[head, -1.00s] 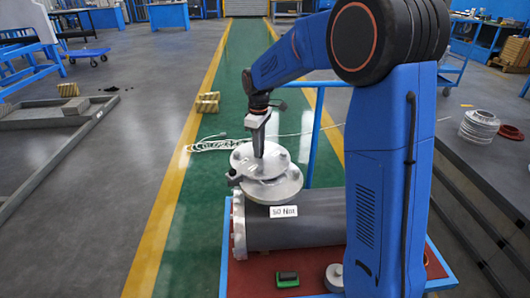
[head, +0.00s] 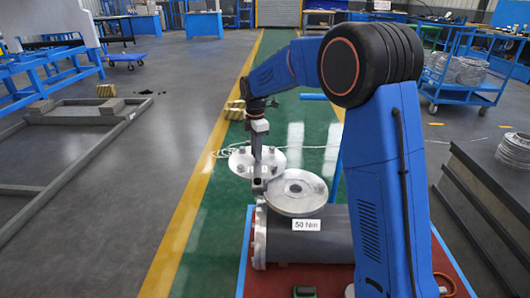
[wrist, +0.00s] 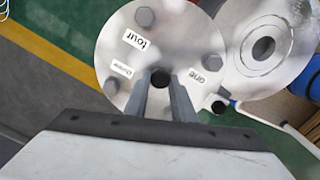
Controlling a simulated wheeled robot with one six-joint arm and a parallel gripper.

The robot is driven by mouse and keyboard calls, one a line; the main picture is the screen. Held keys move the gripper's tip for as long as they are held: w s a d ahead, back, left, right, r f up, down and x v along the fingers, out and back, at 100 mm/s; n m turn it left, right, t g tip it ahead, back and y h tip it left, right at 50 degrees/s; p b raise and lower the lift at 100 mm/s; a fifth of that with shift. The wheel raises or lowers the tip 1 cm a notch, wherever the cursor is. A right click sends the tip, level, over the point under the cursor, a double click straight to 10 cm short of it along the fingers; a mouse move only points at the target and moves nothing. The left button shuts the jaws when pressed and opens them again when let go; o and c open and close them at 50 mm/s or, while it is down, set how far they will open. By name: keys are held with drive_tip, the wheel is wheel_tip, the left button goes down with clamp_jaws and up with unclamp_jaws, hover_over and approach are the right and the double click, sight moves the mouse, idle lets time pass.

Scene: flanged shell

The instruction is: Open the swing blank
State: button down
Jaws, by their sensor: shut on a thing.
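The swing blank (head: 243,158) is a round grey disc with bolt heads. It is swung off to the far left side of the flange (head: 300,204), overlapping its edge in the picture. The flange face is bare, with a dark round opening in its middle. In the wrist view the blank (wrist: 190,38) carries labels reading "four", "one" and a third, and the flange (wrist: 235,62) lies to its right. My gripper (wrist: 162,84) is shut on a dark round stud at the blank's near edge; its fingers hide part of it. In the head view my gripper (head: 257,172) reaches down over the blank.
The flange sits on a grey horizontal shell (head: 325,245) with a "50 Nm" label (head: 306,225), on a red-topped cart (head: 290,280). A dark bench (head: 490,200) stands to the right. Green floor lies behind the blank.

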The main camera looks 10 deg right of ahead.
sight(248, 161)
drive_tip(key=shift+a+n, duration=1.3)
drive_tip(key=shift+a, duration=0.3)
drive_tip(key=c, duration=1.5)
unclamp_jaws()
drive_tip(key=shift+r, duration=0.1)
wheel_tip(248, 161, up, 17)
drive_tip(key=shift+r, duration=0.15)
